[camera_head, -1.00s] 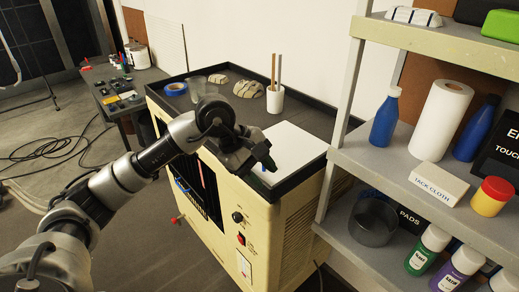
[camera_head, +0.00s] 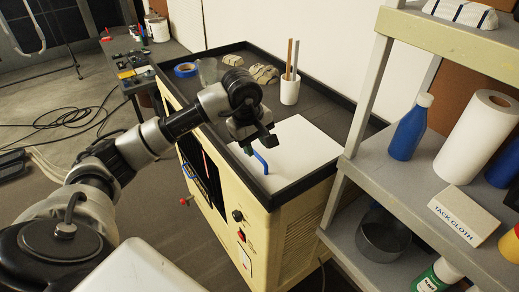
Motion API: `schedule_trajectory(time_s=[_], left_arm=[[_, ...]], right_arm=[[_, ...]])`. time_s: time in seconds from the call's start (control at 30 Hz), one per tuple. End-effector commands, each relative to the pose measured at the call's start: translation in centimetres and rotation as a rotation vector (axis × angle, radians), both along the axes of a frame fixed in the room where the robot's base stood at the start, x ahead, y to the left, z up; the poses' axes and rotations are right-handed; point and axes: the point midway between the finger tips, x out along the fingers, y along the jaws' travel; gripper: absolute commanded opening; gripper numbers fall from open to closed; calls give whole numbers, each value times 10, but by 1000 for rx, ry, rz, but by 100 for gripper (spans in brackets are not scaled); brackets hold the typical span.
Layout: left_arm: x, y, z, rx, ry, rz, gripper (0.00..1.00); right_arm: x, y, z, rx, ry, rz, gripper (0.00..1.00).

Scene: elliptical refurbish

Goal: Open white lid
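The white lid (camera_head: 292,150) is a flat square panel lying on the black top of a cream cabinet (camera_head: 285,222), near its front right corner. A bent blue handle (camera_head: 262,161) stands at the lid's left front part. My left gripper (camera_head: 254,143) is over the lid's left edge, right at the top of the handle. The dark gripper hides its fingers' inner side, so I cannot tell whether it grips the handle. The lid looks flat and closed. My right gripper is out of view.
A white cup (camera_head: 290,90) with sticks, a blue tape roll (camera_head: 186,69) and a clear container (camera_head: 207,70) stand farther back on the cabinet. A grey shelf (camera_head: 410,185) with a blue bottle (camera_head: 410,128) rises close on the right.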

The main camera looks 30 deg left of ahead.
Motion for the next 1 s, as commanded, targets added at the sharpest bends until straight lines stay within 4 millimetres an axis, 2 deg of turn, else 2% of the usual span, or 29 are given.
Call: schedule_trajectory(time_s=[0.13, 0.3, 0.4, 0.63, 0.67, 0.9, 1.0], left_arm=[[4, -2, -23, -2, 4, 1, 38], [8, -4, -40, -3, 0, 0, 38], [9, -4, -44, -1, -1, 0, 38], [9, -4, -46, -2, -1, 0, 38], [9, -4, -46, -2, -1, 0, 37], [9, -4, -45, -2, -1, 0, 0], [9, -4, -45, -2, -1, 0, 0]], right_arm=[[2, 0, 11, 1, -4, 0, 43], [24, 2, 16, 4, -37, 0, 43], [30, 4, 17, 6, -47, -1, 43], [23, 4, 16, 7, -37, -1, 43], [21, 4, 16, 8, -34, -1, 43], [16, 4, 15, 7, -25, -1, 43], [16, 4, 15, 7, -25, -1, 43]])
